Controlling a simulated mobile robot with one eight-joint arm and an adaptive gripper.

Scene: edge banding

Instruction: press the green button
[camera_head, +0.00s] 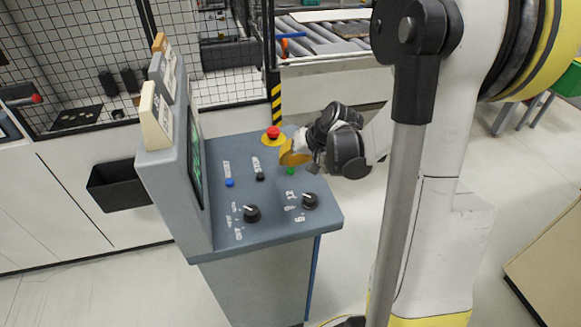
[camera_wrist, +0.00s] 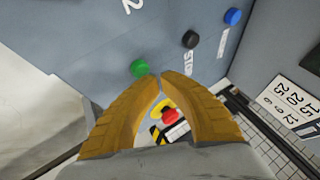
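The green button (camera_head: 291,171) is on the sloped grey panel of the console, near its right edge. In the wrist view the green button (camera_wrist: 139,68) shows just beyond the tip of the left finger, slightly left of the fingertips. My gripper (camera_wrist: 159,76) has two yellow-brown fingers whose tips come together, with nothing held between them. In the head view my gripper (camera_head: 291,157) is over the panel, just behind the green button. Whether a fingertip touches the button cannot be told.
The console panel (camera_head: 271,228) also carries a red emergency button (camera_head: 273,132) on a yellow base, a black button (camera_head: 260,176), a blue button (camera_head: 229,183) and two black knobs (camera_head: 252,213) (camera_head: 310,200). A screen housing (camera_head: 178,190) rises on the left. A mesh fence (camera_head: 80,50) stands behind.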

